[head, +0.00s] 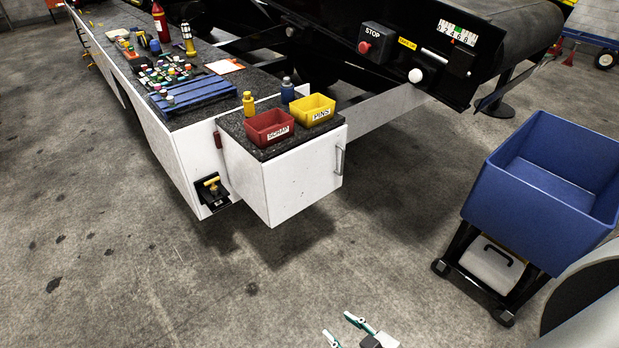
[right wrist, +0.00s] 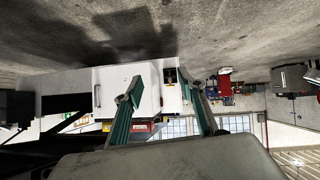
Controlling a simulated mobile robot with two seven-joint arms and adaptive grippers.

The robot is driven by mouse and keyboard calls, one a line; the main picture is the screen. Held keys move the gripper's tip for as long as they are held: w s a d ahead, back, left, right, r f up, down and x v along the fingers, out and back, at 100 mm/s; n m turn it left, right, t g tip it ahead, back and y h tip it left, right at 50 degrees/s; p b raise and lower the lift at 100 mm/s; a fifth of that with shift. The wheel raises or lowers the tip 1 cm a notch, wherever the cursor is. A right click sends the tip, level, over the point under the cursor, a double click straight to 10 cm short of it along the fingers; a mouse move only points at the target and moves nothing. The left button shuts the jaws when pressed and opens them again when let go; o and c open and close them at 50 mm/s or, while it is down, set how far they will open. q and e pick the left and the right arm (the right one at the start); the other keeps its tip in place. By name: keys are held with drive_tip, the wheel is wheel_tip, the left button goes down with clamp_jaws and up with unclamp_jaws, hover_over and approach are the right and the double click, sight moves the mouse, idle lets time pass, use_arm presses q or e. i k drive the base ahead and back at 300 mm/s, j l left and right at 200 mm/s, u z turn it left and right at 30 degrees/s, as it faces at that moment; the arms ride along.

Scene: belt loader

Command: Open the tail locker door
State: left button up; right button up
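The tail locker (head: 243,178) is a white box with a dark speckled top at the near end of the loader. Its door (head: 305,175) is the white face on the right and looks shut. A metal bar handle (head: 339,160) stands upright near the door's right edge. In the right wrist view, which is upside down, the door (right wrist: 145,78) and handle (right wrist: 97,96) show ahead. My right gripper (head: 340,328) is open and empty at the bottom of the head view, well short of the door; its spread fingers (right wrist: 163,98) show in the wrist view. My left gripper is out of view.
A red bin (head: 269,128) and a yellow bin (head: 312,109) stand on the locker top, with a yellow bottle (head: 248,103) and a blue bottle (head: 287,90) behind. A blue tub on a cart (head: 540,190) stands at the right. The floor before the door is clear.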

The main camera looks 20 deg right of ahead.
sight(294, 180)
drive_tip(key=i+l+z, duration=0.1)
drive_tip(key=l, duration=0.35)
drive_tip(key=i+l, duration=0.1)
drive_tip(key=l, duration=0.35)
drive_tip(key=i+l+z, duration=0.15)
drive_tip(key=l, duration=0.3)
